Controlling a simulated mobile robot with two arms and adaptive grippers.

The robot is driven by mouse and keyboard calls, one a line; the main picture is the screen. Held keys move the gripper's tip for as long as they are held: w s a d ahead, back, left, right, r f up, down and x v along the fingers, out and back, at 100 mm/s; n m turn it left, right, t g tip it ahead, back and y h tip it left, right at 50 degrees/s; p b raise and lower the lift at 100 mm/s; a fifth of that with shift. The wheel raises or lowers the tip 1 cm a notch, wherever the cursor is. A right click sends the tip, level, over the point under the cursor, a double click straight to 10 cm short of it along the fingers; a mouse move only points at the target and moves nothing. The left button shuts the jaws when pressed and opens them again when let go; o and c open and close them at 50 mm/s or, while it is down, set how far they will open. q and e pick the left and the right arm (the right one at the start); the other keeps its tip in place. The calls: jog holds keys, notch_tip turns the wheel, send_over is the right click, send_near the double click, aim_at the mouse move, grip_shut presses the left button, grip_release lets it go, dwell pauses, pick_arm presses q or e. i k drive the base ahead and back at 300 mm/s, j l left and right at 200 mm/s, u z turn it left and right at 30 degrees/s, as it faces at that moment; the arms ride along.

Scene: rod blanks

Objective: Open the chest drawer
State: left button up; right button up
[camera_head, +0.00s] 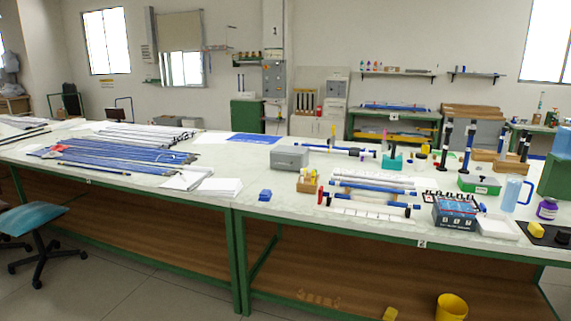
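No piece in view is clearly the chest with a drawer. A small grey box (289,158) sits on the long workbench (262,190) near the middle and looks closed. A green cabinet (247,113) stands on the floor by the back wall and also looks closed. Part of a green box (556,178) shows at the right edge, cut off by the frame. I cannot tell which of these, if any, is the chest. No open drawer shows. Neither of my grippers is in view.
Blue and white rods (120,152) cover the bench's left part. Racked rods, a dark blue box (456,212), a green case (479,185) and a clear pitcher (514,193) crowd the right part. A blue stool (38,217) and a yellow bucket (451,307) stand lower down.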

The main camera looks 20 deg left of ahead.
aim_at(280, 161)
jog(key=i+j+z, duration=0.1)
jog(key=i+j, duration=0.2)
jog(key=i+j+z, duration=0.15)
jog(key=j, duration=0.35)
jog(key=i+j+z, duration=0.1)
jog(key=i+j, duration=0.25)
jog(key=j, duration=0.1)
